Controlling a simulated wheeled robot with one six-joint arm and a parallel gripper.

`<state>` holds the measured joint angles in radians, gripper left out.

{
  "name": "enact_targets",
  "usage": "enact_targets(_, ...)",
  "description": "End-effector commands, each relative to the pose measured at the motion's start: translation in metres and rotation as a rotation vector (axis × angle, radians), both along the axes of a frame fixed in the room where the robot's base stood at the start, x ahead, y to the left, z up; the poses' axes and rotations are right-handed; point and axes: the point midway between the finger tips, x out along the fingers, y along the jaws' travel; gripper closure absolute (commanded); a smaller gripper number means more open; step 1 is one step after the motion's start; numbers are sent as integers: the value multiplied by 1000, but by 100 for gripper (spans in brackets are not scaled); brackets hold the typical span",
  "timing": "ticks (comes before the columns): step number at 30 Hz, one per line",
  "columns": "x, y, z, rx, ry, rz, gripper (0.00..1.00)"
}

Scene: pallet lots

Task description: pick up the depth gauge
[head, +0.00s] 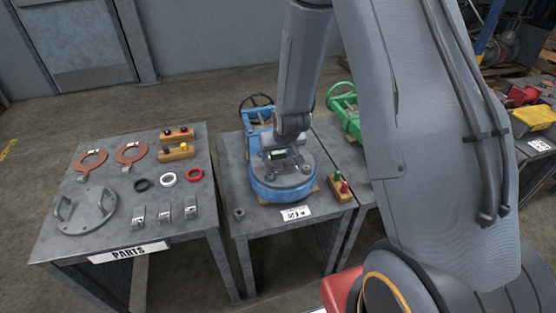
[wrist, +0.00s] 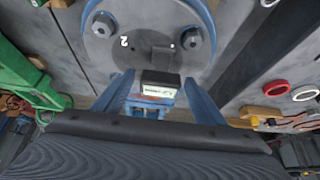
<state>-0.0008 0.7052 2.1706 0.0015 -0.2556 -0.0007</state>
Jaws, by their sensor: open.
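The depth gauge (wrist: 161,81) looks like a small dark block with a pale labelled face. In the wrist view it is near the middle, just below the grey round flange face of the blue valve (wrist: 190,8). In the head view the gauge (head: 278,155) is a small dark shape on the far part of the flange, partly hidden by my arm. My gripper (head: 287,146) is open, low over the valve and close to the gauge. It is not visibly holding anything. The exact gap between jaws and gauge cannot be told.
The parts table (head: 68,220) at left holds copper rings, a grey flange, small rings, metal blocks and wooden button blocks. A green valve (head: 350,118) stands right of the blue one. A wooden block with red and green knobs (head: 340,190) sits close by the blue valve.

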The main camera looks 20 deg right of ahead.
Motion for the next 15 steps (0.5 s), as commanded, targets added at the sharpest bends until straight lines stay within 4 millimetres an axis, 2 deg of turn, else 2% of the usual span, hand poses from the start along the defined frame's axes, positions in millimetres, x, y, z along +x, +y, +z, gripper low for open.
enact_targets(7,14,0,-23,0,2,0,36)
enact_targets(15,18,0,-28,0,1,0,36)
